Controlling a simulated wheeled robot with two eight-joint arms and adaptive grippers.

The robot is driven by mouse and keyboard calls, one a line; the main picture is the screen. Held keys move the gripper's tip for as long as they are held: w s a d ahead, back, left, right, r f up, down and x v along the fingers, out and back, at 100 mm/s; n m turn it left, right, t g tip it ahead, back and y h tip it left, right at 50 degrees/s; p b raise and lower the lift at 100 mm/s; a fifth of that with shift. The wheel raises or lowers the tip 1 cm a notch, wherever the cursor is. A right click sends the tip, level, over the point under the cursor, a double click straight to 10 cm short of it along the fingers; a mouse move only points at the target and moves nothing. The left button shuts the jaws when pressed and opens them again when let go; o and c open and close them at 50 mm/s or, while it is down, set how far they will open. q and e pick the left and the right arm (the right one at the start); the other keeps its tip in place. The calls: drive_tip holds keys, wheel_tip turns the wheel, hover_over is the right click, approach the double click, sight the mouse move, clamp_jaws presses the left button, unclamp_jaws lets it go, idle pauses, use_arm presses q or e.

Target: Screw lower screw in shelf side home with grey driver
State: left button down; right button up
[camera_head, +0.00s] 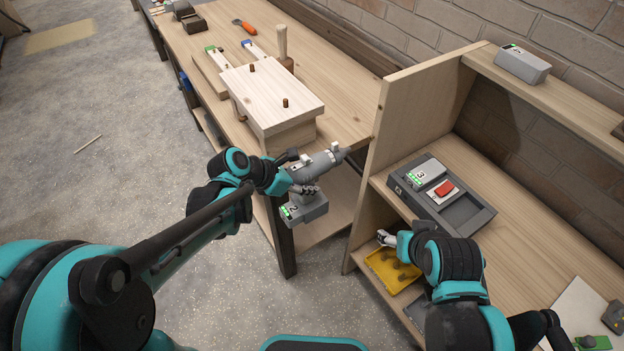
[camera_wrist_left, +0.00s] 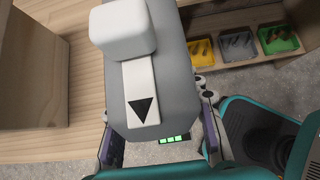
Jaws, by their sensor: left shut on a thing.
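The grey driver (camera_head: 313,170), with a battery marked 2 and green lights, is in my left gripper (camera_head: 304,188), held in the air before the workbench. Its nose points right, toward the upright wooden shelf side (camera_head: 408,115), apart from it. In the left wrist view the driver's grey body (camera_wrist_left: 170,70), with a white block and a black triangle, fills the middle between the fingers (camera_wrist_left: 158,150). I make out no screw in the shelf side. My right gripper (camera_head: 386,238) is low at the shelf, by a yellow bin; its jaws are too small to judge.
The workbench (camera_head: 345,95) bears a pale wooden block (camera_head: 265,90) with brown pegs. The shelf holds a charger (camera_head: 440,195) with a battery marked 3. The yellow bin (camera_head: 392,270) stands below. A grey box (camera_head: 522,64) stands on the upper board. Floor at left is mostly clear.

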use_arm(q)
drive_tip(key=shift+w+d, duration=0.85)
drive_tip(key=shift+d, duration=0.3)
drive_tip(key=shift+w+d, duration=0.8)
drive_tip(key=shift+d, duration=0.35)
drive_tip(key=shift+w+d+b, duration=0.1)
drive_tip(key=shift+d+b, duration=0.05)
drive_tip(key=shift+b, duration=0.15)
drive_tip(key=shift+w+d, duration=0.25)
drive_tip(key=shift+d, duration=0.1)
drive_tip(key=shift+w+d+r, duration=0.1)
drive_tip(key=shift+w+d, duration=0.35)
drive_tip(key=shift+d, duration=0.15)
idle(1.4)
drive_tip(key=shift+a, duration=0.1)
drive_tip(key=w+a, duration=0.1)
drive_tip(key=a, duration=0.8)
drive_tip(key=shift+w+a, duration=0.3)
idle(1.3)
